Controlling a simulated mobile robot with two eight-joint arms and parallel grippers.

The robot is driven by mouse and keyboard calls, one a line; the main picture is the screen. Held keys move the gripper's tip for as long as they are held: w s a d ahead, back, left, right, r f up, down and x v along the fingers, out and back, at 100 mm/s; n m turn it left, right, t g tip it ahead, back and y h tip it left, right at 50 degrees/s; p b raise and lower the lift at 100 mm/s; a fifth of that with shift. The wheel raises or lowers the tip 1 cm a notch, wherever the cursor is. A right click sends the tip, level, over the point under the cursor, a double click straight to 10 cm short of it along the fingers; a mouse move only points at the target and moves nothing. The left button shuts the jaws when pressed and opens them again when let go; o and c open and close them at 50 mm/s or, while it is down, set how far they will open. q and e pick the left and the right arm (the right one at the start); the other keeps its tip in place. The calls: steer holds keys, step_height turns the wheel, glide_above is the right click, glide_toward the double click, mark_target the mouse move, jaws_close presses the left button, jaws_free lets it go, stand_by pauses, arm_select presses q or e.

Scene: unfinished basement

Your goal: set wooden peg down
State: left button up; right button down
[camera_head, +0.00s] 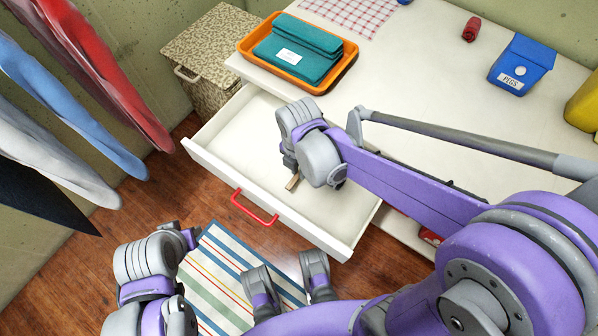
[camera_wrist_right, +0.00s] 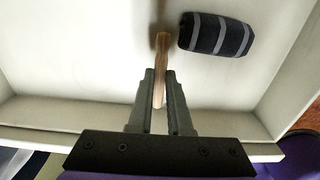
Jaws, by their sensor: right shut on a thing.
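The wooden peg (camera_head: 292,182) is a small light-brown stick, partly hidden by my right wrist in the head view. In the right wrist view the peg (camera_wrist_right: 162,52) sticks out between the two fingers of my right gripper (camera_wrist_right: 161,76), which is shut on it. The gripper is over the open white drawer (camera_head: 228,133). A blurred shadow lies by the peg's far end; I cannot tell if the peg touches the drawer floor.
A dark roll with grey bands (camera_wrist_right: 215,36) lies in the drawer beside the peg. The drawer has a red handle (camera_head: 254,208). On the white top are an orange tray (camera_head: 247,48) with teal cloths, a blue pegs box (camera_head: 522,62) and a red roll (camera_head: 471,29). Laundry hangs at left.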

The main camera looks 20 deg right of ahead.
steer(key=shift+f+b, duration=0.45)
steer(key=shift+f, duration=1.35)
steer(key=shift+f, duration=0.2)
steer(key=c, duration=0.8)
jaws_free()
steer(key=shift+c, duration=0.2)
